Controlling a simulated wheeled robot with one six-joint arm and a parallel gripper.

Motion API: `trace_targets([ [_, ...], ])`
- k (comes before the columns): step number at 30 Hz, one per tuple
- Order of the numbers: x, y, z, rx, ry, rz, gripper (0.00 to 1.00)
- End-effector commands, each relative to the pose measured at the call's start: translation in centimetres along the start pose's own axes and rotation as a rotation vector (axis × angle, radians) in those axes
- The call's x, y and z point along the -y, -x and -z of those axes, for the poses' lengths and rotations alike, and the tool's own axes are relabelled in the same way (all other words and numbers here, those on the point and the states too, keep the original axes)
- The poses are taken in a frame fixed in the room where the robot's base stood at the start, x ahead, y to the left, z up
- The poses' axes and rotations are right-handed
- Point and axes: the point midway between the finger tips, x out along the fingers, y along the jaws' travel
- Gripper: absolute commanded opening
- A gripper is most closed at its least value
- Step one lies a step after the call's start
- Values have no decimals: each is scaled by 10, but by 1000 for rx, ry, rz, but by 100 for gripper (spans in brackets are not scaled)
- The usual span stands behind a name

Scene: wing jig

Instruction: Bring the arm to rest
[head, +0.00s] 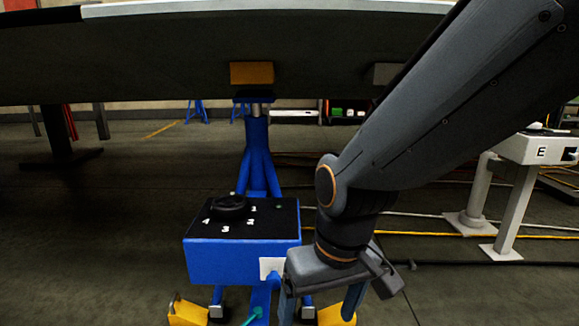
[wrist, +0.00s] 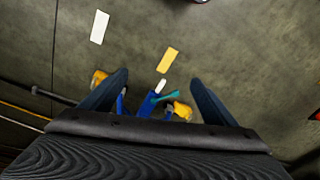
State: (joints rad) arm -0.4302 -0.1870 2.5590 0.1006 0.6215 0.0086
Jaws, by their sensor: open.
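My gripper (head: 320,303) hangs at the end of my arm, low in the middle of the head view, in front of the right side of a blue box. It points downward. In the wrist view my gripper (wrist: 157,82) shows two blue fingers spread apart with nothing between them but floor and blue and yellow stand parts farther below. Its fingers look clear of the box in the head view, though the exact distance cannot be told.
The blue box (head: 225,256) has a black top with a round knob (head: 231,205). A blue jack (head: 257,150) stands behind it under the large dark wing (head: 150,60). A white station marked E (head: 540,150) is at right. Cables cross the floor.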

Motion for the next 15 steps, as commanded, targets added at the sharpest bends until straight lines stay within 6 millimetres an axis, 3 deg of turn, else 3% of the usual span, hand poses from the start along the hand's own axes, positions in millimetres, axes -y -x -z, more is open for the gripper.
trace_targets([
  [1,15,7,-5,7,34,13,81],
  [6,47,21,-22,36,110,42,81],
  [15,85,40,-50,74,212,80,81],
])
